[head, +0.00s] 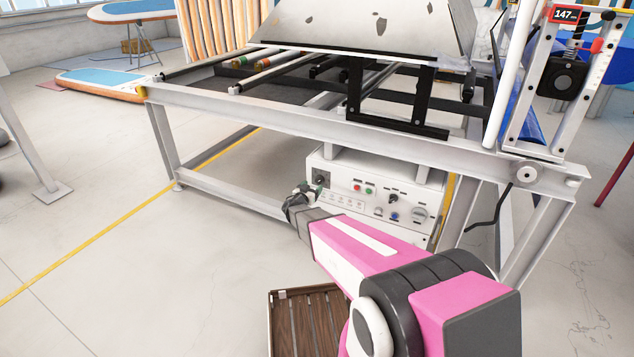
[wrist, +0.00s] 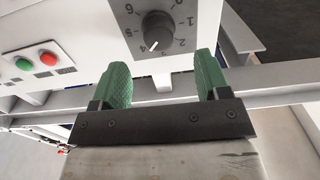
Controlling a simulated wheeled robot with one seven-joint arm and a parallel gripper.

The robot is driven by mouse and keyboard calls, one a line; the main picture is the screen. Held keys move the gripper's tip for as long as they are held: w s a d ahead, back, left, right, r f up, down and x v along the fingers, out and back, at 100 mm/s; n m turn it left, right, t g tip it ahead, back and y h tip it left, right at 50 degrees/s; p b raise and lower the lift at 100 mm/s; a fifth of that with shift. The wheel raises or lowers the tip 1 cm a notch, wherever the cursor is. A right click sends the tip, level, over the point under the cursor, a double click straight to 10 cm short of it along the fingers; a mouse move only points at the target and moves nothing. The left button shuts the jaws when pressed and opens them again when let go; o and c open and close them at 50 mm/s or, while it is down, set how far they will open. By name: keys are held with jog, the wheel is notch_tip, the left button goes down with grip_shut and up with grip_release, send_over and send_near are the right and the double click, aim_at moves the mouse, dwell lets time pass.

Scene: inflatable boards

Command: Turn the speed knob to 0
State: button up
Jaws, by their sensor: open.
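The speed knob (wrist: 158,28) is round and dark, on a grey dial plate (wrist: 125,12) with a numbered scale, in the wrist view. Its white pointer mark faces the gripper side, near the 3 and 4. In the head view the knob (head: 321,180) is small, at the left end of the white control box (head: 345,163). My gripper (wrist: 162,62) is open, with its green-padded fingers apart and the knob beyond the gap between their tips. Nothing is between the fingers. In the head view my gripper (head: 298,197) is beside the box's left end, small and partly unclear.
Green (wrist: 24,64) and red (wrist: 48,58) buttons are left of the dial in the wrist view. The box stands below a metal frame table (head: 300,125). A slatted wooden crate (head: 300,315) lies on the floor near my arm. Open floor is at left.

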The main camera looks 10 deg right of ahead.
aim_at(318, 181)
jog(key=x, duration=0.6)
jog(key=c, duration=0.9)
